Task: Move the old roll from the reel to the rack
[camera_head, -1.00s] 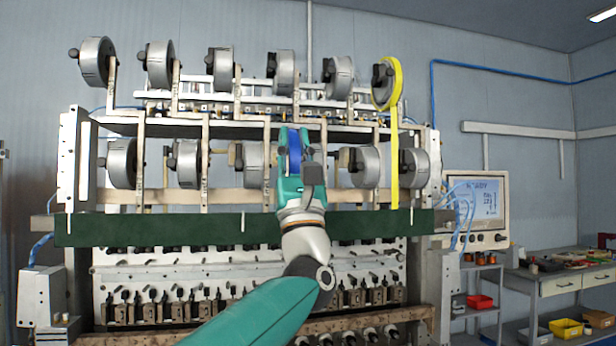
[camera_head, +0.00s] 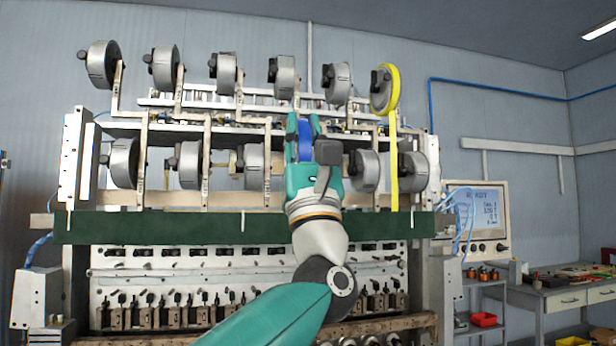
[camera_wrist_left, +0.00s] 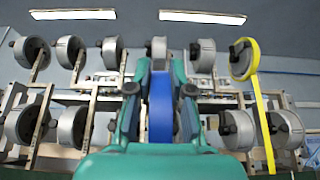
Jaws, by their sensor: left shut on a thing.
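My left gripper (camera_head: 305,128) is shut on a blue roll (camera_head: 305,142) in front of the machine, near the middle of its lower row of reels. The blue roll also shows between the fingers in the left wrist view (camera_wrist_left: 160,112), upright and edge-on. I cannot tell from the frames whether the roll touches a reel behind it, since the gripper hides that spot. Grey reels (camera_head: 187,165) stand in two rows on the machine. A yellow roll (camera_head: 393,90) sits on the far right upper reel, its yellow strip hanging down. My right gripper is not in view. I cannot pick out the rack with certainty.
A dark green bar (camera_head: 150,228) crosses the machine's front below the reels. Upright metal brackets (camera_head: 206,165) stand between the reels.

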